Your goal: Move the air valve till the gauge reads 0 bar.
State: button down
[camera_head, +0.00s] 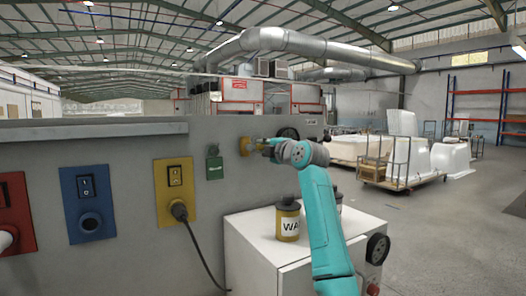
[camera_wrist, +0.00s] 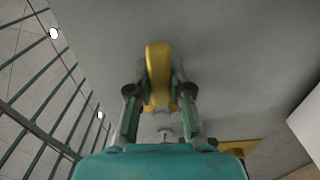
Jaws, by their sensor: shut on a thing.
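My gripper (camera_head: 262,146) is at the grey wall panel in the head view, at a small yellow fitting (camera_head: 246,147). In the wrist view my gripper (camera_wrist: 159,92) has its two fingers on either side of a yellow handle (camera_wrist: 158,62), which I take to be the air valve's, and is shut on it. A dark round item (camera_head: 289,133) on the wall just behind my arm may be the gauge. It is partly hidden, and no needle or reading can be made out.
Left along the wall (camera_head: 120,148) are a green box (camera_head: 214,168), a yellow socket plate with a plugged cable (camera_head: 174,190), a blue plate (camera_head: 88,203) and a red plate (camera_head: 14,212). A labelled can (camera_head: 288,222) stands on a white cabinet (camera_head: 262,262) beside my arm.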

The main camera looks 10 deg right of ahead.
jog(key=c, duration=1)
grip_release()
jog(key=shift+c, duration=0.2)
jog(key=v, duration=1.2)
jog(key=shift+s, duration=0.1)
